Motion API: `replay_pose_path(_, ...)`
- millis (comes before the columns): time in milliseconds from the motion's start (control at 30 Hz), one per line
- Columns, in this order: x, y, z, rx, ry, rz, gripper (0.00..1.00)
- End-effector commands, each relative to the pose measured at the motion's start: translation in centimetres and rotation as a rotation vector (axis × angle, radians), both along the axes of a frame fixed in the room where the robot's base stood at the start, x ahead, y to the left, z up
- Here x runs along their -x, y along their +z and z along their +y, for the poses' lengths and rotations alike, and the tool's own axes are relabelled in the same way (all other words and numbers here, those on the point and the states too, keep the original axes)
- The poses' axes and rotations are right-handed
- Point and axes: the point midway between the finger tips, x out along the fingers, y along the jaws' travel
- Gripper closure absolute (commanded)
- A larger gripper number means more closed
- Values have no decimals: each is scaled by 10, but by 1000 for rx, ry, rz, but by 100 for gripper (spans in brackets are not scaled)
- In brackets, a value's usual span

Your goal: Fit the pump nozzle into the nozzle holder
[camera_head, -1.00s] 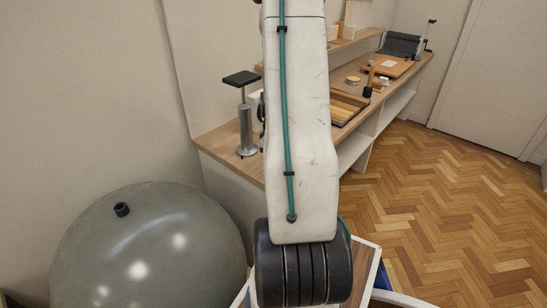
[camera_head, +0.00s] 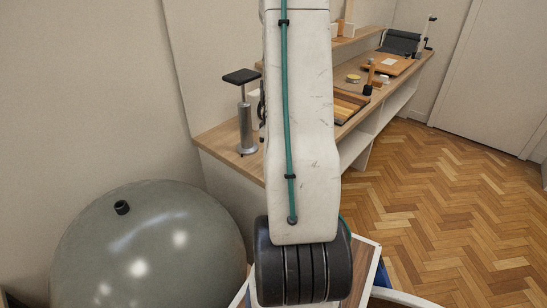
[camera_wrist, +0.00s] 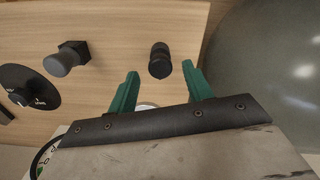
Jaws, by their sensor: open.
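My gripper (camera_wrist: 160,79) has two green fingers, open and apart, over a wooden surface in the wrist view. A short dark cylinder (camera_wrist: 160,60), which looks like the pump nozzle, shows at and just beyond the gap between the fingertips; I cannot tell whether they touch it. To its left is a black square block with a grey rounded cylinder (camera_wrist: 66,60), perhaps the nozzle holder, but I cannot tell. In the head view a steel pump (camera_head: 246,128) with a flat black top stands on the bench's near end. My arm hides my gripper there.
A large grey-green ball (camera_head: 150,250) with a small black valve fills the lower left; it also shows in the wrist view (camera_wrist: 270,50). A black disc (camera_wrist: 30,90) lies at the wrist view's left. The long bench (camera_head: 210,142) carries boards and tools. The parquet (camera_head: 450,220) at right is clear.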

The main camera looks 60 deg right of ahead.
Motion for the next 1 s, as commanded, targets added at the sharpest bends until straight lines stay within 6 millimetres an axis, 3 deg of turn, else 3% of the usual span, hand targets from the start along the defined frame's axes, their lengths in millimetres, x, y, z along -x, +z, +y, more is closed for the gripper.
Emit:
replay_pose_path(100, 0, 21, 0, 3, 0, -2, 50)
replay_pose_path(300, 0, 38, 0, 0, 0, 0, 50)
replay_pose_path(1000, 0, 39, 1, -2, -19, 1, 50)
